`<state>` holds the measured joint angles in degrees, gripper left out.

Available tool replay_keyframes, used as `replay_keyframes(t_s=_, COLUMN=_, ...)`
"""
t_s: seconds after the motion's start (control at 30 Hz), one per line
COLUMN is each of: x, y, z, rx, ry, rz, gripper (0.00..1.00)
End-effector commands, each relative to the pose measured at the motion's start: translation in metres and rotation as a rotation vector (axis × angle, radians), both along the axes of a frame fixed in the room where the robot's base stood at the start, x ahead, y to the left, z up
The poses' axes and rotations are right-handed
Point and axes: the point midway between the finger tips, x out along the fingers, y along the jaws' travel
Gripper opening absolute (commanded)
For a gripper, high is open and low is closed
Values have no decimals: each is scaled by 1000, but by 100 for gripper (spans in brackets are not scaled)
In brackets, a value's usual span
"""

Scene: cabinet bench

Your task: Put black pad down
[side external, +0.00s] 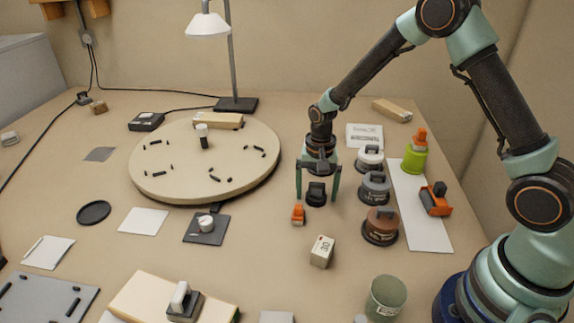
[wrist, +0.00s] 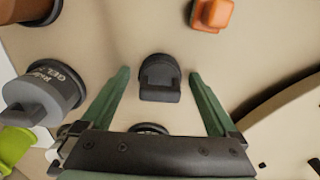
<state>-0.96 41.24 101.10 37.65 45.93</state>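A small black pad with a raised grip (side external: 316,196) appears to stand on the bench below my gripper (side external: 316,199). In the wrist view the black pad (wrist: 160,82) lies between the two green fingers of my gripper (wrist: 159,72), with bare bench showing on both sides. The fingers are open and do not touch it. A flat black disc (side external: 94,212) lies on the bench at the left. A dark square mat (side external: 206,229) with a small white knobbed piece on it lies left of the gripper.
An orange piece (side external: 298,214) is close to the left finger. Grey (side external: 374,187) and brown (side external: 380,226) knobbed pots stand to the right. A white box (side external: 322,251) stands in front. A round board (side external: 182,165) fills the back left. Bare bench lies between the mat and the orange piece.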

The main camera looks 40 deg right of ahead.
Motion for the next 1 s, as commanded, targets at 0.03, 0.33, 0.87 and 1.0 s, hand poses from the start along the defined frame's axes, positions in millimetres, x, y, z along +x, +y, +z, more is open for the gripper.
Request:
replay_keyframes(t_s=0.03, x=0, y=0, z=0, rx=0, ry=0, rz=0, gripper=94)
replay_keyframes(t_s=0.33, x=1, y=0, z=9, rx=0, ry=-1, rz=0, gripper=94)
replay_keyframes(t_s=0.87, x=9, y=2, z=103, rx=0, ry=-3, rz=0, gripper=94)
replay_keyframes(t_s=1.0, x=10, y=2, z=116, rx=1, ry=-2, rz=0, gripper=94)
